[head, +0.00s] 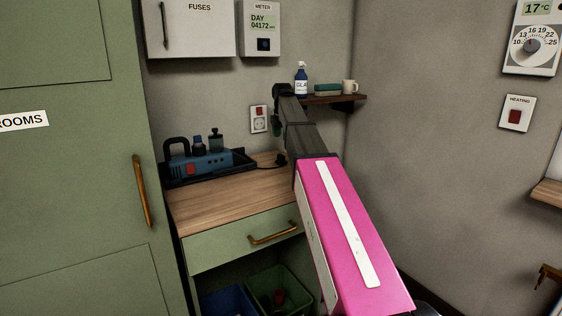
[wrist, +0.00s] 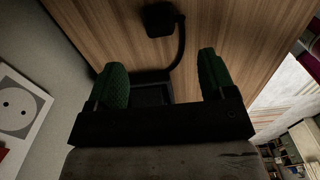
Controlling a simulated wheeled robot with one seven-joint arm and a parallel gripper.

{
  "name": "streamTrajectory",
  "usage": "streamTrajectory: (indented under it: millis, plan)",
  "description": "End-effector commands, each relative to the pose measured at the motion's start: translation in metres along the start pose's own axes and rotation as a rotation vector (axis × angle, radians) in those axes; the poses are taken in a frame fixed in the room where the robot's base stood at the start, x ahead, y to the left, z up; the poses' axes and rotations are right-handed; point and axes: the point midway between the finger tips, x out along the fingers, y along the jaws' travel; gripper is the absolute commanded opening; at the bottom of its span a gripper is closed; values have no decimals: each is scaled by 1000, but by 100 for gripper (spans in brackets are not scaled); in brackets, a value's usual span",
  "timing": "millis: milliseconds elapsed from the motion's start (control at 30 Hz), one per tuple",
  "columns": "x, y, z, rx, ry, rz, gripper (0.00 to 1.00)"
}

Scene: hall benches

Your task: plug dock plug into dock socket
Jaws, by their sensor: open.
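The dock plug (head: 281,160) is black and lies on the wooden counter, with a black cable running left to the tray. In the wrist view the plug (wrist: 159,18) shows at the top, ahead of the fingertips and apart from them. The dock socket (head: 259,124) is a round white outlet low on the wall plate above the counter; it also shows in the wrist view (wrist: 16,107) at the left. My gripper (wrist: 163,72) has green finger pads spread wide with nothing held between them. In the head view my gripper (head: 277,124) is partly hidden by my arm, right of the socket.
A black tray (head: 240,161) with a blue device (head: 205,164) stands left on the counter (head: 220,200). A small shelf (head: 335,99) at the right holds a spray bottle (head: 301,80), a green item and a mug. A green cabinet (head: 75,150) stands left.

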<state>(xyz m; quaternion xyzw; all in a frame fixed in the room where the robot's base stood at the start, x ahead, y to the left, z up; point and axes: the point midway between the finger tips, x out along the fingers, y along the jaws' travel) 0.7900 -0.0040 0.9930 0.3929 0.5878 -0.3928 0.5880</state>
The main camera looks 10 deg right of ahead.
Motion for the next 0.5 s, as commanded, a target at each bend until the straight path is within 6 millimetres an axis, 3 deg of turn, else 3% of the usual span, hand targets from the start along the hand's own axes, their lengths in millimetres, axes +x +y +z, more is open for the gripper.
streamTrajectory:
  millis: [300,500]
  plan:
    - [44,-1,0,0,1,-2,77]
    - [52,0,0,0,0,0,77]
